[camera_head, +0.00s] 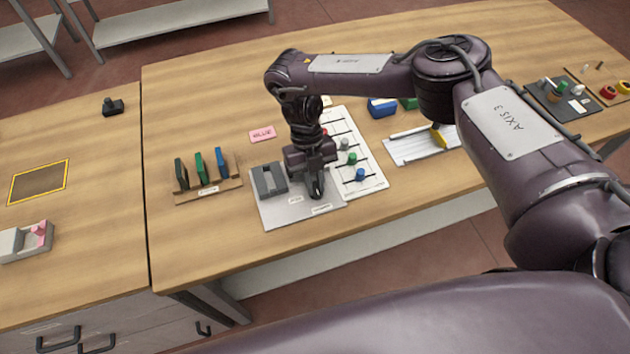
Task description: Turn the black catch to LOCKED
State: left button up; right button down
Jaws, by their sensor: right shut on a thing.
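A light grey plate (275,212) lies near the front edge of the wooden table. A darker grey slotted block (268,180) stands on its left part. Two small labels sit along the plate's front edge, too small to read for certain. My right gripper (316,188) points down over the plate's right part, just right of the grey block. It is shut on the black catch, which is mostly hidden by the dark fingers, so I cannot tell which way it points. My left gripper is not in view.
Left of the plate, a wooden rack (208,191) holds green and blue upright pieces. A white board (363,180) with coloured knobs lies close on the right. A pink BLUE-marked card (262,134) lies behind. A small black object (113,106) sits on the left table.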

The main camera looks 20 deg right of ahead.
dwell(0.4)
jog(key=c, duration=1.4)
grip_release()
jog(key=shift+r, duration=0.1)
jog(key=b+v, duration=0.1)
jog(key=v, duration=0.6)
jog(key=shift+r, duration=0.35)
jog(key=shift+w, duration=0.1)
